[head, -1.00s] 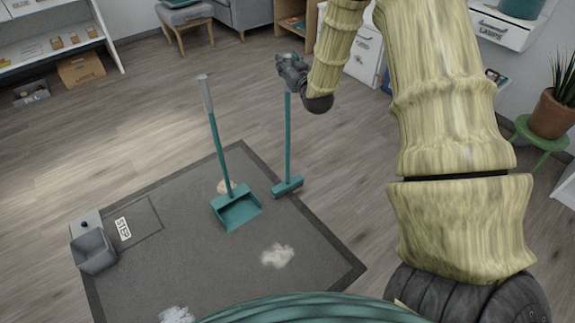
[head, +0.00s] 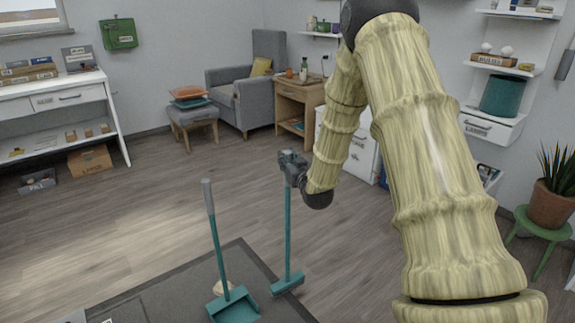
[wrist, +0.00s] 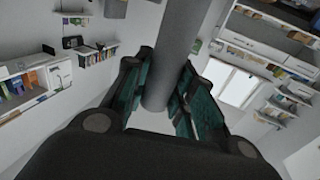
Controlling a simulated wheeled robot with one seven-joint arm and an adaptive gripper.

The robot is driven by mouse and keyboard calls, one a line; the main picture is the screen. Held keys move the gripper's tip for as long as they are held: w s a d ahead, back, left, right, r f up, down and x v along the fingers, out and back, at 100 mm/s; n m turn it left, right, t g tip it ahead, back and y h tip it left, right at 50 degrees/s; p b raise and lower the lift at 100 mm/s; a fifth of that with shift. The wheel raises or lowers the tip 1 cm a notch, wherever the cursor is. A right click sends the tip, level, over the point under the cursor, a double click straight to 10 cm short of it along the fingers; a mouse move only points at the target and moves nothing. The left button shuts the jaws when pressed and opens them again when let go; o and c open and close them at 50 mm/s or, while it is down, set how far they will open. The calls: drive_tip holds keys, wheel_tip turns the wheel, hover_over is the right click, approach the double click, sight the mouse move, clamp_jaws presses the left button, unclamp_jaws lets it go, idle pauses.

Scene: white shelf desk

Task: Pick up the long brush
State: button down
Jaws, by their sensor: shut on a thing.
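The long brush (head: 287,235) has a thin teal handle and a wide teal head. It stands nearly upright, its head low by the edge of the dark mat; I cannot tell whether it touches the floor. My gripper (head: 290,170) is at the top of the handle, shut on it. In the wrist view the grey handle grip (wrist: 174,60) runs between the two dark fingers of my gripper (wrist: 160,95). The brush head is hidden in the wrist view.
A teal dustpan (head: 234,306) with a long grey-topped handle stands left of the brush on the dark mat (head: 170,296). A stool (head: 192,118), an armchair (head: 252,85) and a small wooden cabinet (head: 299,100) stand behind. A potted plant (head: 549,203) is at the right. Open wooden floor lies between.

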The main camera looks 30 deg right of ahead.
drive_tip(key=s+a+p, duration=0.1)
drive_tip(key=s+a, duration=0.1)
drive_tip(key=s, duration=0.5)
drive_tip(key=s+a+r+p, duration=0.1)
drive_tip(key=s+a, duration=0.1)
drive_tip(key=s, duration=0.6)
drive_tip(key=shift+s+r, duration=0.25)
drive_tip(key=shift+r, duration=0.05)
drive_tip(key=shift+a, duration=0.1)
drive_tip(key=c, duration=1.8)
unclamp_jaws()
clamp_jaws()
